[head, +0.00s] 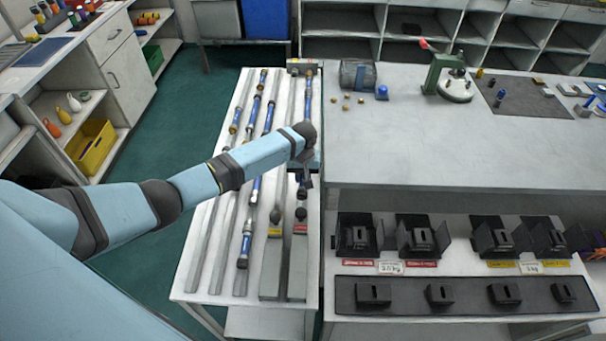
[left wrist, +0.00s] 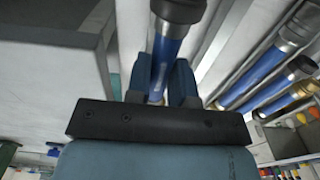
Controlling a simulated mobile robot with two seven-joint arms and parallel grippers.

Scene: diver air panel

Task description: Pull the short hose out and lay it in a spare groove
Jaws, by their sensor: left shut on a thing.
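In the head view my left gripper (head: 306,178) is over the right side of a white grooved table (head: 203,283). In the left wrist view its two fingers (left wrist: 163,88) are shut around a blue hose (left wrist: 162,62) with a dark end collar. In the head view a blue hose (head: 308,97) runs from the grey end block (head: 301,66) down towards the gripper; my wrist hides part of it. I cannot tell whether its far end is still seated there. Several other blue hoses, such as one at lower left (head: 246,242), lie along grooves. My right gripper is not in view.
Yellow (head: 275,232) and red (head: 299,229) labels mark the right-hand grooves. Some left groove stretches (head: 198,255) look bare.

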